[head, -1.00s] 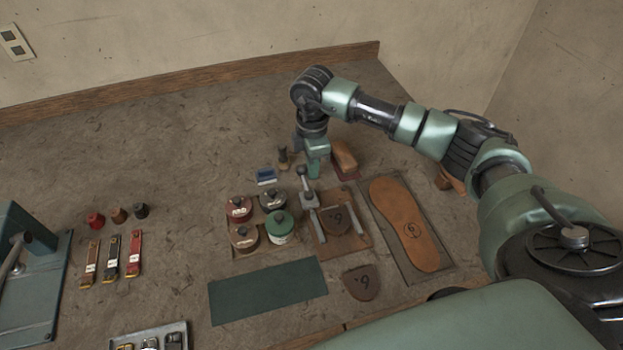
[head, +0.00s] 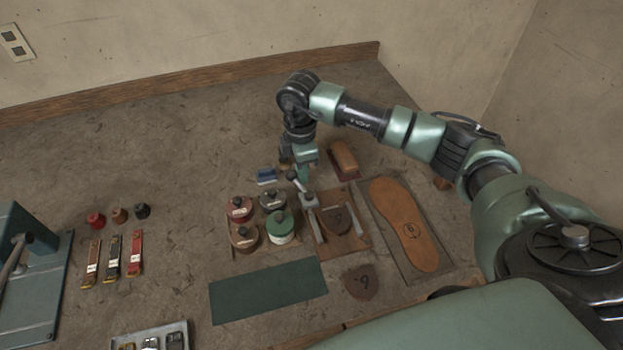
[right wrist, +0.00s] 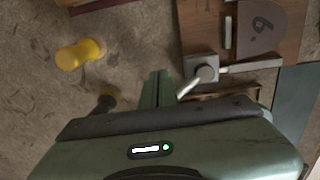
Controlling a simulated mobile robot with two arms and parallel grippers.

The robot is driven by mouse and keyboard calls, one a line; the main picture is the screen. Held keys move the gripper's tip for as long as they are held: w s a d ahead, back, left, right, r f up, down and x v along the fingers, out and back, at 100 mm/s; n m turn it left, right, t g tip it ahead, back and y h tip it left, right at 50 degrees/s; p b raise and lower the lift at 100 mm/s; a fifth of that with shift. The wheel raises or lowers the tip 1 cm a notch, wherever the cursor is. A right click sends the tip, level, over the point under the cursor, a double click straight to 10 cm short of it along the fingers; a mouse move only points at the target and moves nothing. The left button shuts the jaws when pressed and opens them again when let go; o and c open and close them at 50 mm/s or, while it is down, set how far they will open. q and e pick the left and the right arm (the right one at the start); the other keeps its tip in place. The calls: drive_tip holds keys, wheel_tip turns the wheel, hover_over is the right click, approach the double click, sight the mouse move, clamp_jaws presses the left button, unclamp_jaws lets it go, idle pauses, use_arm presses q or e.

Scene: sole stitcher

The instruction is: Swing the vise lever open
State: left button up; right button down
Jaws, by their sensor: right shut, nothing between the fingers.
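The vise (head: 345,243) is a brown board with pale metal bars, right of the thread spools. Its metal lever (head: 299,187) rises from a small block at the board's left and slants toward the upper left. In the right wrist view the lever (right wrist: 198,80) runs from the grey block down toward my gripper, and its far end is hidden. My right gripper (head: 303,178) is shut and empty, pointing down beside the lever. Its fingertips (right wrist: 156,85) show close to the lever's left; contact cannot be told. My left gripper is out of view.
Several thread spools (head: 280,227) stand left of the vise. A leather sole (head: 405,222) lies to its right, a brown brush-like block (head: 344,158) behind it. A blue item (head: 267,176) and a yellow-ended object (right wrist: 80,54) are close to my gripper. A green mat (head: 268,290) lies in front.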

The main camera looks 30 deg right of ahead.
drive_tip(key=shift+s+a, duration=0.15)
drive_tip(key=shift+a, duration=0.5)
drive_tip(key=shift+s+d, duration=0.1)
drive_tip(key=shift+d, duration=0.15)
drive_tip(key=shift+d, duration=0.3)
drive_tip(key=shift+r, duration=0.1)
wheel_tip(320, 180, up, 6)
drive_tip(key=p, duration=0.5)
idle(0.3)
